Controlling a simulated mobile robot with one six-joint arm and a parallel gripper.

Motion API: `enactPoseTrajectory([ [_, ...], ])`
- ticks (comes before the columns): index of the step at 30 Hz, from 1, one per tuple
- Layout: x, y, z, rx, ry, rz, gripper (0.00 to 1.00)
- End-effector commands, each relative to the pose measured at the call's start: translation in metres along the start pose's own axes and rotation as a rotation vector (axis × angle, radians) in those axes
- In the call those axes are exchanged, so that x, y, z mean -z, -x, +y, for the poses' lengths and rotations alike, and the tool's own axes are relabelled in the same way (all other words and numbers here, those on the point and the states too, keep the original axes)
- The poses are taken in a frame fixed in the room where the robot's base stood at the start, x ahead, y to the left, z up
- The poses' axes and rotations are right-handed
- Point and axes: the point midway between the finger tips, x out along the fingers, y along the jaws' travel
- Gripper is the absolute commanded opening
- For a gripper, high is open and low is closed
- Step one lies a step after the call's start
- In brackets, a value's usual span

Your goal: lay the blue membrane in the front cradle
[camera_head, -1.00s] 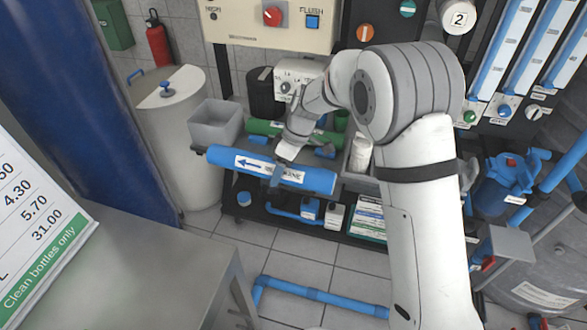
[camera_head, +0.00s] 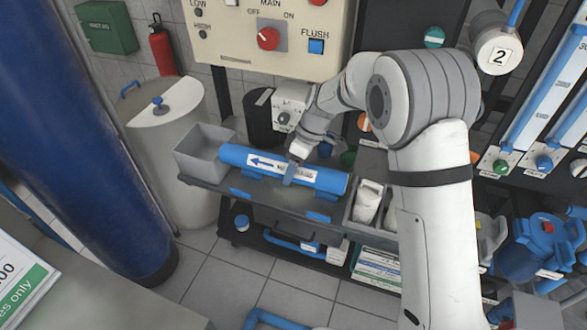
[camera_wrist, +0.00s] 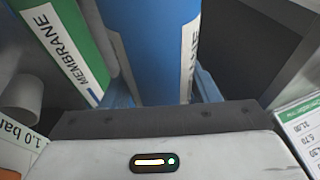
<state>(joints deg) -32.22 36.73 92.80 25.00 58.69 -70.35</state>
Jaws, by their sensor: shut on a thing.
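The blue membrane (camera_head: 325,180) is a long blue cylinder with a white label and a blue arrow. In the wrist view the blue membrane (camera_wrist: 150,45) lies between the blue fingers. Blue cradle pieces (camera_head: 318,217) show on the shelf just in front of and below the membrane. I cannot tell whether the membrane touches them. The green membrane (camera_wrist: 62,45) lies beside the blue one in the wrist view; in the head view it is mostly hidden.
A grey bin (camera_head: 205,160) stands at the shelf's left end, close to the membrane's left end. White bottles (camera_head: 367,203) stand in a holder near its right end. The control panel (camera_head: 265,45) hangs above. A grey bench (camera_head: 130,310) is at lower left.

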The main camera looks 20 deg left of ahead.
Motion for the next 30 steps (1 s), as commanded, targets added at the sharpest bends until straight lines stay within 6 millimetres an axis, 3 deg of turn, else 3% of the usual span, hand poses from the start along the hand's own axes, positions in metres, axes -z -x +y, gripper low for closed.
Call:
enactPoseTrajectory([
  [30,-0.016,-0.062,0.019,-0.001,0.0,0.001,0.21],
])
